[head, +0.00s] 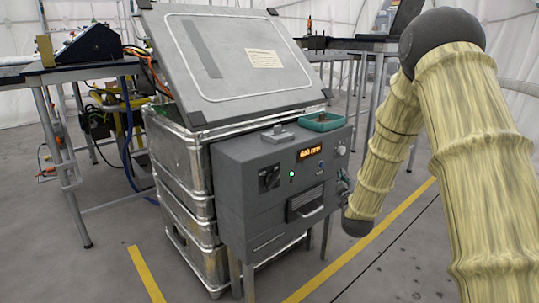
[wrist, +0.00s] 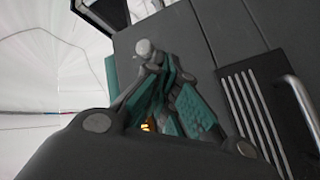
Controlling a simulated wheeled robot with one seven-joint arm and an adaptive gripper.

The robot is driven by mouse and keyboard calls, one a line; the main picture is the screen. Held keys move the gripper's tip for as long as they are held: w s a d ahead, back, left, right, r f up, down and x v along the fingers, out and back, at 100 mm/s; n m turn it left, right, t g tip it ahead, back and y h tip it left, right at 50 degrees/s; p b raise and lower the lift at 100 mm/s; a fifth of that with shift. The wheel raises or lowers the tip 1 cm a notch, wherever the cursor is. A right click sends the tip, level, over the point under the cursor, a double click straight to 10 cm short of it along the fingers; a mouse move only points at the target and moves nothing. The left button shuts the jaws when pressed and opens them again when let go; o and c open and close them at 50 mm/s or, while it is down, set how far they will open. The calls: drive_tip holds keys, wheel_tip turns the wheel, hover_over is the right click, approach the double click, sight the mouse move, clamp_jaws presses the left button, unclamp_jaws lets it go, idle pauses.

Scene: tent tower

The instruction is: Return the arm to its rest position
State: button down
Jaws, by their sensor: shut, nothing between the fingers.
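My arm, in a pale yellow ribbed cover, comes down the right side of the head view and bends at a dark joint. Its lower end hangs close to the right side of the grey control box (head: 265,190). My gripper (wrist: 160,62) shows in the wrist view, shut and empty, with teal pads and grey finger links. In the head view only a small part of it shows by the box's right edge. In the wrist view the grey box face (wrist: 200,35) lies just beyond the fingers; I cannot tell whether they touch it.
The box carries a teal tray (head: 322,122), a lit orange display (head: 309,152), knobs and a drawer handle (head: 312,214). The handle also shows in the wrist view (wrist: 300,105). Metal crates (head: 185,185) with a tilted panel stand behind. Tables (head: 100,70) flank them. Floor is open at front left.

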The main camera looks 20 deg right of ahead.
drive_tip(key=s+a+f+m+g+y+p, duration=0.1)
drive_tip(key=s+a+f+g+y, duration=0.15)
drive_tip(key=s+a+f, duration=0.55)
drive_tip(key=s+a+f+g+y+p, duration=0.1)
drive_tip(key=s+a+f+g, duration=0.2)
drive_tip(key=f, duration=0.8)
drive_tip(key=s+a+f+m+g+y+p, duration=0.1)
drive_tip(key=s+a+f+g+y, duration=0.15)
drive_tip(key=s+a+f, duration=0.55)
drive_tip(key=s+a+f+m+g+p, duration=0.1)
drive_tip(key=s+a+f+g, duration=0.3)
drive_tip(key=s, duration=0.6)
drive_tip(key=s+a+f+m+g+y, duration=0.1)
drive_tip(key=s+a+f+g, duration=0.3)
drive_tip(key=s, duration=0.6)
drive_tip(key=s+a+f+m+g+p, duration=0.1)
drive_tip(key=s+a+f+m, duration=0.1)
drive_tip(key=s+f, duration=0.65)
drive_tip(key=s+r+p, duration=0.3)
drive_tip(key=r+p, duration=3.5)
drive_tip(key=r, duration=0.2)
drive_tip(key=shift+r, duration=0.3)
drive_tip(key=shift+s, duration=0.1)
